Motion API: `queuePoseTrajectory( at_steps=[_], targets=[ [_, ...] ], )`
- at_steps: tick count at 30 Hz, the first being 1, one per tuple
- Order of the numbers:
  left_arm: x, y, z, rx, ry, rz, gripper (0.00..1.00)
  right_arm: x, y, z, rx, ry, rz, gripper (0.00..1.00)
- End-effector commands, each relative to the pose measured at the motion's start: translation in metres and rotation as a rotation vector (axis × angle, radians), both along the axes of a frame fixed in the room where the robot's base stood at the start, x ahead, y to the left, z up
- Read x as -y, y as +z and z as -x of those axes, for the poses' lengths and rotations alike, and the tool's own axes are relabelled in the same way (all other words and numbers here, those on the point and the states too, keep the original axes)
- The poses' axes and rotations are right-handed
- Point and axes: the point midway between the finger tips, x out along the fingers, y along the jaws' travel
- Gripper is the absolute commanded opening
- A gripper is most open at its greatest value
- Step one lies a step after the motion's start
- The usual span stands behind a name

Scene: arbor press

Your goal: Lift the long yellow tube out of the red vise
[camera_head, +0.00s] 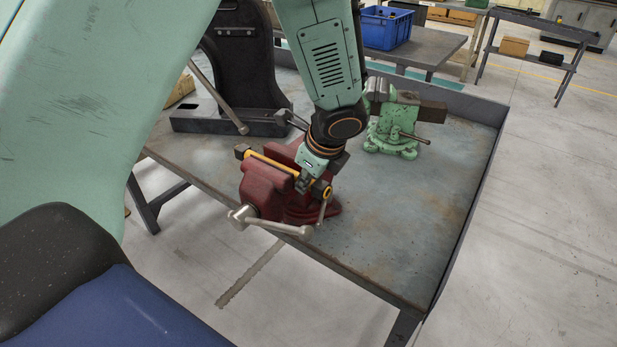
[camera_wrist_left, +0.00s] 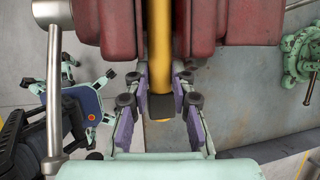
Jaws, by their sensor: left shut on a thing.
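The long yellow tube (camera_head: 272,166) lies along the top of the red vise (camera_head: 262,190), with a dark block at its far left end and a yellow ring near its right end. In the left wrist view the tube (camera_wrist_left: 160,45) runs between the red vise jaws (camera_wrist_left: 232,20), and its dark end piece (camera_wrist_left: 162,106) sits between my fingers. My left gripper (camera_head: 304,184) is shut on the tube near its right end, close beside the jaws; it also shows in the left wrist view (camera_wrist_left: 161,92). Whether the tube is clear of the jaws cannot be told. My right gripper is not in view.
A green vise (camera_head: 390,130) stands behind the red one on the worn table (camera_head: 420,220). A dark press (camera_head: 240,70) with a long metal lever stands at the back left. The red vise's handle (camera_head: 270,223) sticks out in front.

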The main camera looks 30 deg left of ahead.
Motion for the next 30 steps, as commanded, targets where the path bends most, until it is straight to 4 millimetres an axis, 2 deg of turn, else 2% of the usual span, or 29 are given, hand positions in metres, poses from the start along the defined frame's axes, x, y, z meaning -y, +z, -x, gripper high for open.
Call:
queuePoseTrajectory(
  at_steps=[3,30],
  targets=[
    [0.0,0.01,0.0,0.001,0.0,0.0,0.0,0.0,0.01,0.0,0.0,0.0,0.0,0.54],
    [0.0,0.056,0.0,0.001,0.0,-0.001,0.0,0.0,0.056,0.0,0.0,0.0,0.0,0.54]
  ],
)
